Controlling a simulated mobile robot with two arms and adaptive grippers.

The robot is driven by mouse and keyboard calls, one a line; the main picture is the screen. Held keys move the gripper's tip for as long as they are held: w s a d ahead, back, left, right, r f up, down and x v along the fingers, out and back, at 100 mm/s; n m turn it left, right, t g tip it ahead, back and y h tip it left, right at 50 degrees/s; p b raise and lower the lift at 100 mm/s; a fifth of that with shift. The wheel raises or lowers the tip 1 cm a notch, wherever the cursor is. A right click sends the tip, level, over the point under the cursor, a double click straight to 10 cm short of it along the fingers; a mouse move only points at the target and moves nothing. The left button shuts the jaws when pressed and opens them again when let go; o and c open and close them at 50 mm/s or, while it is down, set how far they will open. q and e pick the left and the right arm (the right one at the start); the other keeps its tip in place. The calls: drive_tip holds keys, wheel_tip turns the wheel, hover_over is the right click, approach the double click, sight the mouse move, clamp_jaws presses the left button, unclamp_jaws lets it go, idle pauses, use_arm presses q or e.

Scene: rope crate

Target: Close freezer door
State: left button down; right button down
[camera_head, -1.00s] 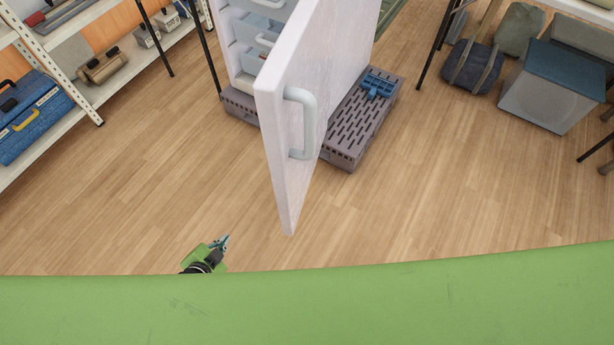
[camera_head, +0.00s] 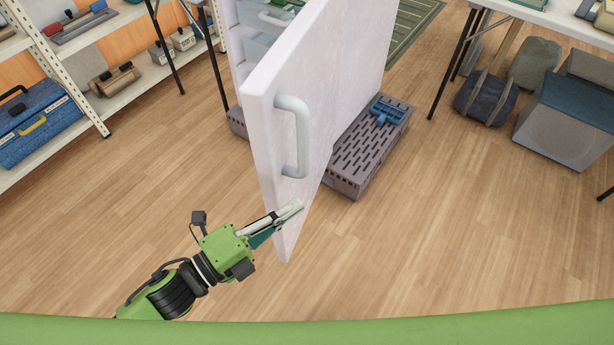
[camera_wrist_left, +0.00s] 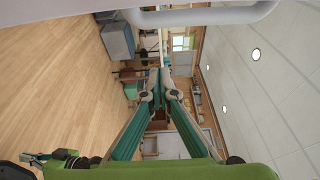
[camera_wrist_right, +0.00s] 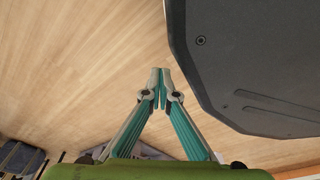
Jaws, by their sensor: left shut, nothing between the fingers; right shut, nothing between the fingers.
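The white freezer door (camera_head: 330,80) stands swung open toward me, with its pale grey handle (camera_head: 302,138) on the right-hand face. The open freezer body (camera_head: 245,45) with its drawers shows partly behind the door at left. My left gripper (camera_head: 297,205) is shut and empty. Its tips overlap the door's lower part, below the handle; I cannot tell whether they touch. In the left wrist view the handle (camera_wrist_left: 205,14) crosses the top, above the shut fingers (camera_wrist_left: 160,66). My right gripper (camera_wrist_right: 160,74) is shut and empty, seen only in the right wrist view.
A grey slotted crate (camera_head: 350,165) with a blue item (camera_head: 388,111) on it sits on the floor right of the door. Shelves with a blue toolbox (camera_head: 40,125) stand at left. A bag (camera_head: 485,98) and a grey bin (camera_head: 565,120) are at right. The wooden floor between is clear.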

sight(305, 178)
use_arm(q)
drive_tip(key=shift+w+d, duration=0.55)
drive_tip(key=shift+w, duration=0.7)
drive_tip(key=shift+w+d, duration=0.55)
drive_tip(key=shift+w, duration=0.65)
drive_tip(key=shift+w+d, duration=0.55)
drive_tip(key=shift+w, duration=0.7)
drive_tip(key=shift+a, duration=0.1)
